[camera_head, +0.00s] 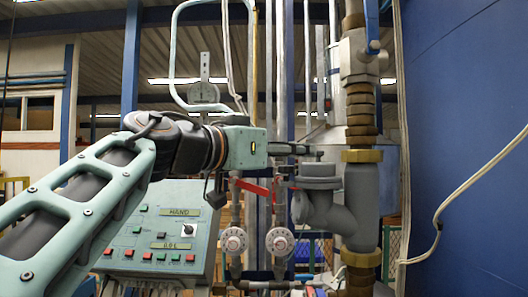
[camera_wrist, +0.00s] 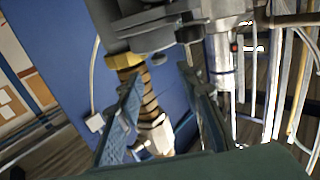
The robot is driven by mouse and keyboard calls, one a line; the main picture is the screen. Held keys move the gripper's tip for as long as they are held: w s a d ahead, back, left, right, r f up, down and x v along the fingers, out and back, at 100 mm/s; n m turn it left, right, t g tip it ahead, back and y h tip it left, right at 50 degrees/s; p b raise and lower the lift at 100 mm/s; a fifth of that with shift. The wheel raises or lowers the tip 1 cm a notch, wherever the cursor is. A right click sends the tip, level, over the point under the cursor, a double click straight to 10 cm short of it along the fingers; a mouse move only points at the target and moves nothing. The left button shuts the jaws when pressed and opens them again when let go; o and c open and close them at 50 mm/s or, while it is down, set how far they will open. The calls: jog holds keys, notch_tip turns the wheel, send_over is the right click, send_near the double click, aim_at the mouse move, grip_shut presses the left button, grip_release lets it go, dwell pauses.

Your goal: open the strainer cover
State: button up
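The grey strainer (camera_head: 360,205) is a Y-shaped body in the vertical pipe at the right of the head view. Its round grey cover (camera_head: 318,172) sits on the side branch, facing up, and appears seated. My gripper (camera_head: 316,152) comes from the left, its fingers level just above the cover in the head view; I cannot tell whether they touch it. In the wrist view my gripper (camera_wrist: 163,76) has its two fingers apart, with nothing held between them. The grey strainer body (camera_wrist: 155,28) fills the top of that view, beyond the fingertips.
A control box (camera_head: 160,235) with buttons stands below my arm. Red-handled valves (camera_head: 258,188) and two round dials (camera_head: 234,240) (camera_head: 279,241) are left of the strainer. A brass fitting (camera_head: 362,156) joins the pipe above it. A blue wall (camera_head: 465,130) closes the right side.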

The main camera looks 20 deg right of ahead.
aim_at(318, 165)
jog(key=p+x, duration=0.1)
jog(key=x, duration=0.7)
jog(key=shift+w+d, duration=0.1)
jog(key=shift+d, duration=0.2)
grip_shut()
